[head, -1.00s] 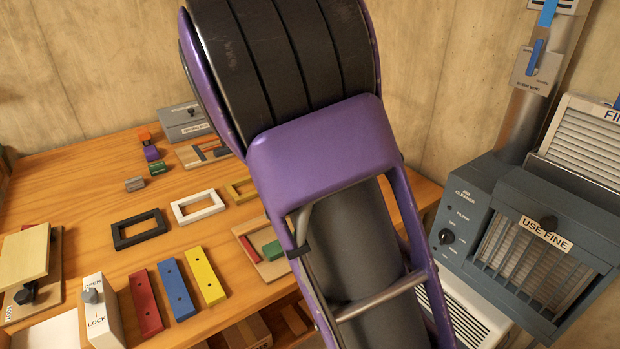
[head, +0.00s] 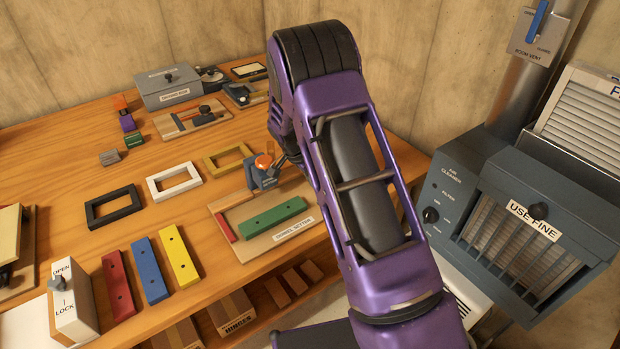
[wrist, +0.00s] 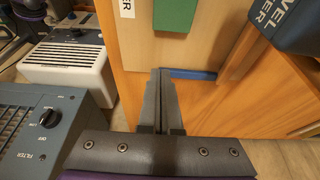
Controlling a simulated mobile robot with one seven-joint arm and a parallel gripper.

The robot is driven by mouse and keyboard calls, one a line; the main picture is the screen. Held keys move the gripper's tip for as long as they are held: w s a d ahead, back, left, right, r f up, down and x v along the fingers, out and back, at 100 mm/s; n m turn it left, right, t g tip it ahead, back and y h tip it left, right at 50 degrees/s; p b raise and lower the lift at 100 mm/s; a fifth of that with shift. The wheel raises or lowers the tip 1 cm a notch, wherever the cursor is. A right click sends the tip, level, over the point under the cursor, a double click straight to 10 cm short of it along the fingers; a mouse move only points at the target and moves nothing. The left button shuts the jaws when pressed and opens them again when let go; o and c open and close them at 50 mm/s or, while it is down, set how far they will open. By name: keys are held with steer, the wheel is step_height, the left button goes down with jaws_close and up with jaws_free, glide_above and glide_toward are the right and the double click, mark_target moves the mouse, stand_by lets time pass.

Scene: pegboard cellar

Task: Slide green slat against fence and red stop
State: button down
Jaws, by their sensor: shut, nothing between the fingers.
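The green slat (head: 272,217) lies on the wooden board, with bare board between it and the red stop (head: 223,227) at the board's left end. Bare board also shows between the slat and the low wooden fence (wrist: 240,50) along the back edge. The slat's near end (wrist: 175,14) shows at the top of the wrist view. My gripper (wrist: 160,72) is shut and empty, in front of a blue strip (wrist: 188,73) at the board's other end. Its fingertips are hidden in the head view. Their height above the board cannot be told.
A blue-grey block with an orange top (head: 262,174) stands behind the board; a labelled blue-grey body (wrist: 290,22) is close at right in the wrist view. Yellow (head: 179,261), blue (head: 149,269) and red (head: 118,283) slats lie left. The air cleaner (head: 500,220) stands right.

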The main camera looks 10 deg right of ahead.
mark_target(310, 204)
steer(key=x, duration=0.6)
steer(key=shift+d, duration=0.1)
steer(key=a, duration=0.1)
steer(key=s+a, duration=0.1)
steer(key=a, duration=0.1)
steer(key=shift+s, duration=0.1)
steer(key=shift+s+a, duration=0.15)
steer(key=shift+a, duration=0.2)
